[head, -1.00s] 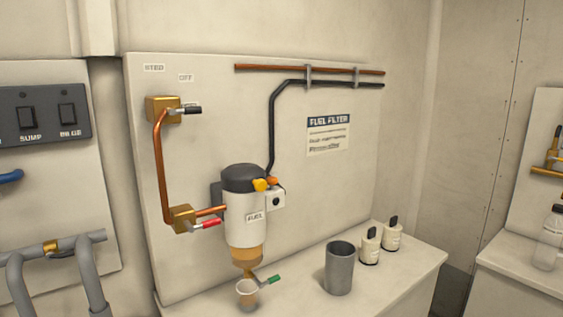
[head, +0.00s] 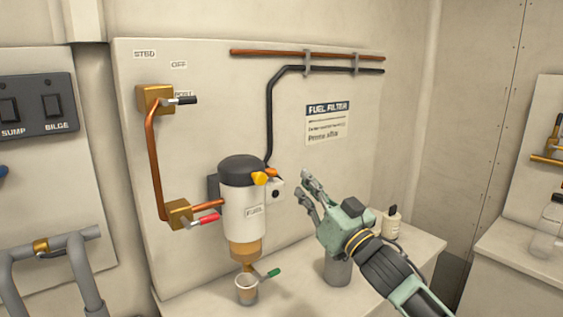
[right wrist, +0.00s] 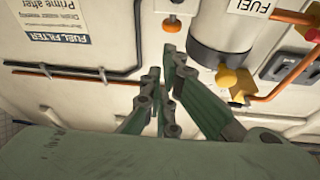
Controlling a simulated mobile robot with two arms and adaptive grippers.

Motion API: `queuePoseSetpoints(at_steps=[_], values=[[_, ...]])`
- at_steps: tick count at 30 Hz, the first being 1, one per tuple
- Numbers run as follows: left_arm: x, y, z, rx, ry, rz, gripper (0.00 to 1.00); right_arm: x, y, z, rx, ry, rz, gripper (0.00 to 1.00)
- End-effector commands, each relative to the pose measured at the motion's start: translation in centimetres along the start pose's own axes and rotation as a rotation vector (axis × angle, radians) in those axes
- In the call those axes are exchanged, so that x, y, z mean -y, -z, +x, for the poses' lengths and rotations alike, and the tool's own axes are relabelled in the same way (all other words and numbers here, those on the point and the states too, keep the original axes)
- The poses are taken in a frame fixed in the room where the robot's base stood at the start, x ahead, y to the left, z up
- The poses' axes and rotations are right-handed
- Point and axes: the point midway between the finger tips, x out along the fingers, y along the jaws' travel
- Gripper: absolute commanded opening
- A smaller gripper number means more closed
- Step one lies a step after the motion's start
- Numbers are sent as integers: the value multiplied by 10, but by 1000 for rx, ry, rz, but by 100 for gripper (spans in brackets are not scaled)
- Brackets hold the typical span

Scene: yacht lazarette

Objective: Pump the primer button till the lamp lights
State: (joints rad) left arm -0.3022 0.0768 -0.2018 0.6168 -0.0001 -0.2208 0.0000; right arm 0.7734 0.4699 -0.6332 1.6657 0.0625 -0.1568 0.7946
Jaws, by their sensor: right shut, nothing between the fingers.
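The fuel filter (head: 241,208) is white with a black cap and hangs on the panel. At its upper right are a yellow knob (head: 259,178) and a small orange button (head: 274,173), apparently the primer. A white box (head: 274,187) beside them carries a round dark spot (head: 276,194), perhaps the lamp; it is unlit. My right gripper (head: 304,183) is shut and empty, to the right of this box and apart from it. In the right wrist view, its fingers (right wrist: 163,78) point toward the panel, below the orange button (right wrist: 172,22) in the picture. My left gripper is not in view.
A grey cup (head: 338,270) stands on the counter partly behind my right gripper, with a small white bottle (head: 391,224) beside it. A clear cup (head: 247,290) stands under the filter's green-handled drain. A red-handled valve (head: 180,214) is left of the filter.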

Motion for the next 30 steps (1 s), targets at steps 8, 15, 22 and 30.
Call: queuePoseSetpoints(at_steps=[8,15,22,30], values=[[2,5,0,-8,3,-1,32,3,34,13,-62,55,-7,0],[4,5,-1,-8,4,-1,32,3,34,12,-61,54,-7,0],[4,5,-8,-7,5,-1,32,4,36,29,-61,53,-5,0],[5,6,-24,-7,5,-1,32,7,41,82,-60,53,-6,0]])
